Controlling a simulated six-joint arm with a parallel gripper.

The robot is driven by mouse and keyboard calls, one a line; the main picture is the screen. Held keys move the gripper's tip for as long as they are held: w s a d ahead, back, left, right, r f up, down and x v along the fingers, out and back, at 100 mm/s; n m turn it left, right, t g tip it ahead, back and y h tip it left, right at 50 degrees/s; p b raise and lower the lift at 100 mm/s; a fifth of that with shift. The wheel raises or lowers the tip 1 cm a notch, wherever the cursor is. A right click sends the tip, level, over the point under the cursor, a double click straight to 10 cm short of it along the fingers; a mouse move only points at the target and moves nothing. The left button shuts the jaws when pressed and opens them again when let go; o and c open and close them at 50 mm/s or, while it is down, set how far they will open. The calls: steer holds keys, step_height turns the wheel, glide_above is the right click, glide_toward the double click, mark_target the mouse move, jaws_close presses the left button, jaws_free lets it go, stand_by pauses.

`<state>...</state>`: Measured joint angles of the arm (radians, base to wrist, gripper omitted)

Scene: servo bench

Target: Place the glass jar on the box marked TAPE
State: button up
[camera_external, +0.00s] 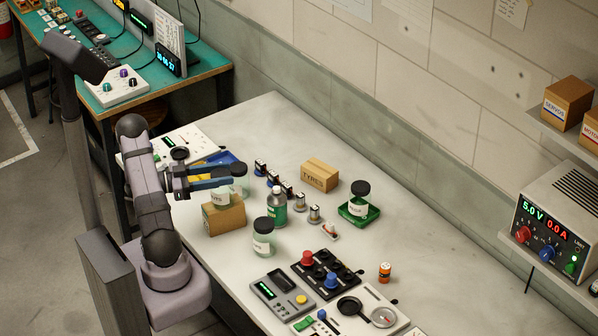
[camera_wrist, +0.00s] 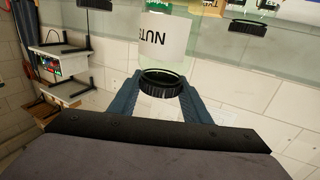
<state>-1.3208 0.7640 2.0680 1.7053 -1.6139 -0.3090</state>
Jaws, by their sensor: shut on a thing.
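My gripper (camera_external: 229,178) is shut on a glass jar (camera_external: 220,197) with a white label. In the wrist view the jar's black lid (camera_wrist: 160,83) sits between my fingers, and the label (camera_wrist: 162,38) reads NUTS upside down. The jar stands upright over a brown cardboard box (camera_external: 229,219). I cannot tell whether the jar's bottom touches the box. The box's front marking is too small to read.
Another glass jar (camera_external: 263,238) stands in front, beside a green-labelled bottle (camera_external: 276,206). A third jar (camera_external: 358,195) stands on a green tray (camera_external: 345,213). The bench's right rear is clear.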

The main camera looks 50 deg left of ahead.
steer(key=shift+f, duration=0.1)
steer(key=o, duration=1.5)
steer(key=shift+c, duration=0.2)
steer(key=shift+r, duration=0.2)
steer(key=shift+s+a+f, duration=0.1)
steer(key=shift+s+f, duration=0.05)
steer(key=shift+s, duration=0.05)
steer(key=b+v, duration=0.4)
steer(key=v, duration=0.7)
steer(key=shift+s+b, duration=0.25)
steer(key=shift+b, duration=0.1)
